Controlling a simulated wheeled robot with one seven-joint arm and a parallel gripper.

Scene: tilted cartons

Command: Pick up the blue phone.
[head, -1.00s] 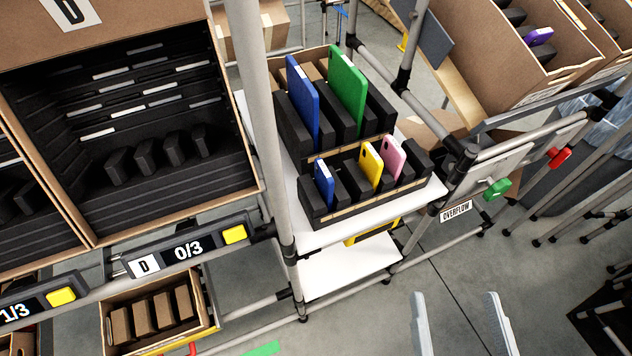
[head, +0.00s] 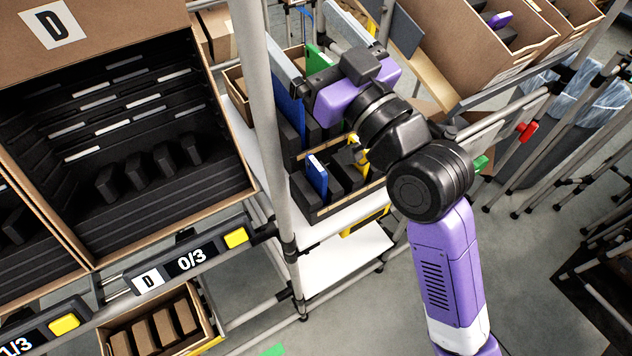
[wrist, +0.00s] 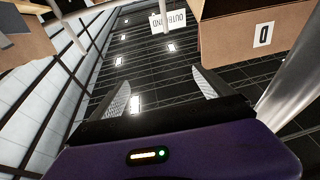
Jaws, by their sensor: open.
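The small blue phone (head: 317,176) stands upright in a slot of the front black rack in the head view, at its left end. My gripper (head: 315,42) is open and empty, up and behind the phone, with its two grey fingers pointing away toward the back. In the wrist view the open fingers (wrist: 163,92) point up at the ceiling, with nothing between them. The phone does not show in the wrist view.
A taller blue device (head: 290,112) and a partly hidden green one (head: 318,60) stand in the rear rack. A grey upright post (head: 262,120) is close on the left, beside the large carton D (head: 110,130). Open cartons (head: 450,45) are at upper right.

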